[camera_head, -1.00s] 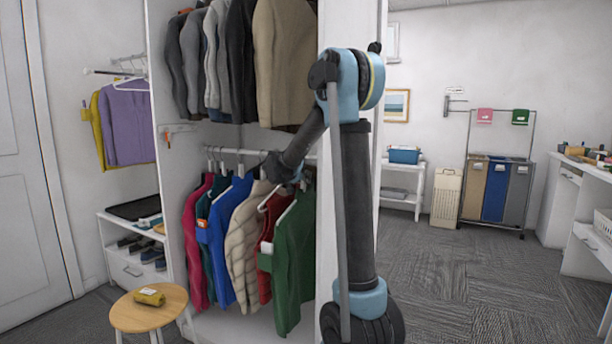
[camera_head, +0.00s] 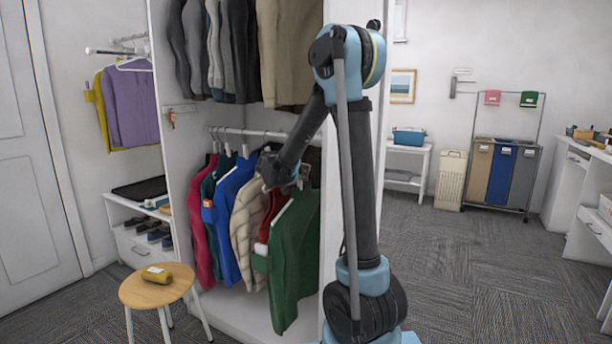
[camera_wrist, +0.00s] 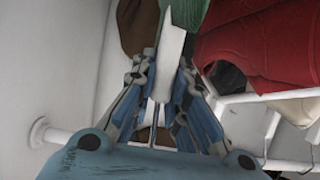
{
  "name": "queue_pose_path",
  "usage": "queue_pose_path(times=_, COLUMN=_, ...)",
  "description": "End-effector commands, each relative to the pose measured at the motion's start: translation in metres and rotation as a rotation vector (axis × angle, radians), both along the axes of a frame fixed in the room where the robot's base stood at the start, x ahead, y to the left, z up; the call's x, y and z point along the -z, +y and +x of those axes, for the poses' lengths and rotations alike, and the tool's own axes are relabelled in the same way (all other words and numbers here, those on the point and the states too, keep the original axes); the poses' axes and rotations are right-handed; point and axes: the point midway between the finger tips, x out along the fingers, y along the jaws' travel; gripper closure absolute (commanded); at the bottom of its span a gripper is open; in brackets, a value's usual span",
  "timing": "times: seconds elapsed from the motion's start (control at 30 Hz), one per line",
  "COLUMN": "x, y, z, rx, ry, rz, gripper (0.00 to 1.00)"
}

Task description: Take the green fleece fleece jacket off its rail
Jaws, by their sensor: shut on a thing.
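The green fleece jacket (camera_head: 293,255) hangs on a white hanger at the front right of the lower rail (camera_head: 255,132) in the head view. My gripper (camera_head: 284,180) is at the jacket's top, below the rail. In the wrist view, my gripper (camera_wrist: 165,85) is shut on the white hanger (camera_wrist: 170,52), with a bit of the green jacket (camera_wrist: 187,12) beyond the fingertips. The rail (camera_wrist: 78,138) passes behind the fingers there. The hanger's hook is hidden, so I cannot tell whether it touches the rail.
A red garment (camera_wrist: 262,45) hangs close beside the hanger, and a cream puffer jacket (camera_head: 248,225) is to its left. The white closet side panel (camera_head: 335,190) stands to the right. A round wooden stool (camera_head: 150,290) bears a folded yellow item. Open carpet lies at right.

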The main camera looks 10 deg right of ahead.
Motion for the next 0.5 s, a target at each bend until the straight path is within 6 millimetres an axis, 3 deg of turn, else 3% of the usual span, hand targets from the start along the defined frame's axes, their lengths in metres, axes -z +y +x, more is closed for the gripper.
queue_pose_path(times=0.3, x=0.004, y=0.04, z=-0.053, rx=-0.004, ry=0.0, rz=0.0, gripper=1.0)
queue_pose_path(times=0.5, x=0.005, y=0.055, z=-0.075, rx=-0.002, ry=-0.001, rz=-0.001, gripper=1.0)
